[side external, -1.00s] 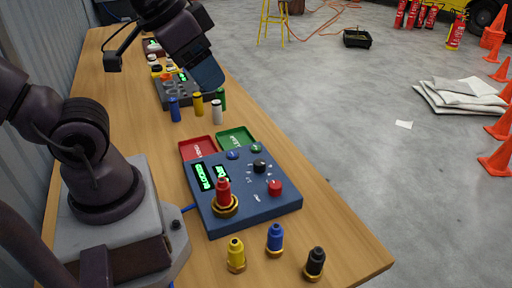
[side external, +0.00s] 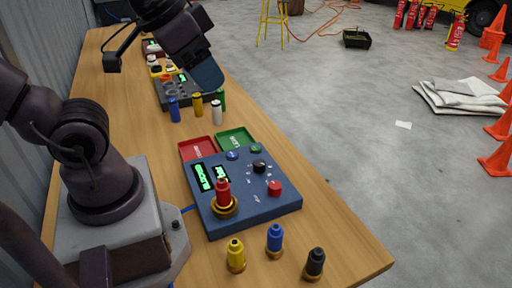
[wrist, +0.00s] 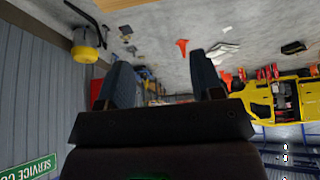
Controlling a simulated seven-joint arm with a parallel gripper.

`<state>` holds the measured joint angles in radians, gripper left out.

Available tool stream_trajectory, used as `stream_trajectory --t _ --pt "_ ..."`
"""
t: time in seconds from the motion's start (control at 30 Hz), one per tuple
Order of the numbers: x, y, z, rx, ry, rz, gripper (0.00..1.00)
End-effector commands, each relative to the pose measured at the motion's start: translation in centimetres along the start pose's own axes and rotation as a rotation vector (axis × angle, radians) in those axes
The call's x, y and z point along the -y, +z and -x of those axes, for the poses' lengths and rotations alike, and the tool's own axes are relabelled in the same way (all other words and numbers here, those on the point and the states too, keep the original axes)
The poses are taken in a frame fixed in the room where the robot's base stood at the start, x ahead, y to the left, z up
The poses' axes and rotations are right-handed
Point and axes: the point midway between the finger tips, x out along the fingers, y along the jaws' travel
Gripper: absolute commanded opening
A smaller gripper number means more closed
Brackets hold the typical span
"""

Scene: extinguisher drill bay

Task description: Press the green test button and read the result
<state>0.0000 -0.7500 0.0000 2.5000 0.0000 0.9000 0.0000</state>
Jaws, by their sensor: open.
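The blue test box (side external: 262,207) sits on the wooden bench. Its green button (side external: 256,148) is at the far edge, near a blue button (side external: 232,155), a black knob (side external: 259,166) and a red button (side external: 274,187). Two lit green displays (side external: 202,177) are on its left side; their text is too small to read. A red cylinder (side external: 223,188) stands upright in the box's brass socket. My gripper (side external: 208,76) is raised above the bench, beyond the box and apart from it. In the wrist view my gripper (wrist: 163,80) is open, with nothing between its fingers.
A red tray (side external: 197,149) and a green tray (side external: 236,137) lie behind the box. Yellow (side external: 236,255), blue (side external: 275,239) and black (side external: 315,263) cylinders stand in front. Several cylinders and another device (side external: 172,92) are farther back. Orange cones (side external: 497,159) stand on the floor.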

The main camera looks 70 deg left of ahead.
Motion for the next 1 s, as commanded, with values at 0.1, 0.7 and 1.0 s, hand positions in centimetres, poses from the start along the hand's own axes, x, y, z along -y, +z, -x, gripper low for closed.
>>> stream_trajectory --t 0.1,0.7,1.0 --pt "0.0 0.0 0.0 0.0 0.0 0.0 0.6" --pt "0.0 0.0 0.0 0.0 0.0 0.0 0.0" --pt "0.0 0.0 0.0 0.0 0.0 0.0 0.0"
